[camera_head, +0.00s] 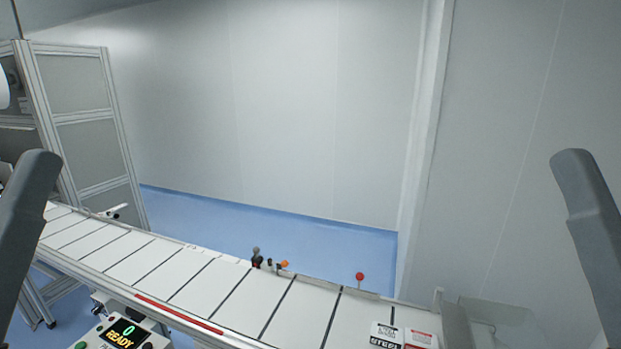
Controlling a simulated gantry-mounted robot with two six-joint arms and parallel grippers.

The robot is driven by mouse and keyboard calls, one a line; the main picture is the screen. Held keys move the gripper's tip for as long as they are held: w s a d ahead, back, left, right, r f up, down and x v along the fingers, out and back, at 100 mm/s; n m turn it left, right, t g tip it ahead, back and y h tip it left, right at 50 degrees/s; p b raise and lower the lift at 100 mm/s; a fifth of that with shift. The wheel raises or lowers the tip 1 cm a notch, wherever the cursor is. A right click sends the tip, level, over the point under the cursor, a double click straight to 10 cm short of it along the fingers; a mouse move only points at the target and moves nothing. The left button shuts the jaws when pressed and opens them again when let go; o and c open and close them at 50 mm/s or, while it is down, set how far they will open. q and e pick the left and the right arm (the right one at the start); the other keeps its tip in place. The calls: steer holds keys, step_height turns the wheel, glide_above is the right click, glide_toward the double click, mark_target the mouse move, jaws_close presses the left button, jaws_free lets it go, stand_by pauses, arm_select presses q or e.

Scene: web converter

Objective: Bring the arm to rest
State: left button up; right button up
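Dark grey parts of my two arms stand at the picture's edges. My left arm (24,215) rises at the left edge, and my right arm (590,225) rises at the right edge. Both are clear of the conveyor's middle. No gripper fingers show in this view, so I cannot see what either gripper holds.
A white conveyor (205,287) with dark cross lines runs from the left down to the lower right. A control box with a READY display (124,335) sits at its near side. Small knobs, one red (360,276), stand along its far edge. A framed cabinet (85,120) stands left.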

step_height(320, 180, up, 26)
steer(key=p, duration=2.3)
steer(key=shift+w+r, duration=0.15)
stand_by(0.8)
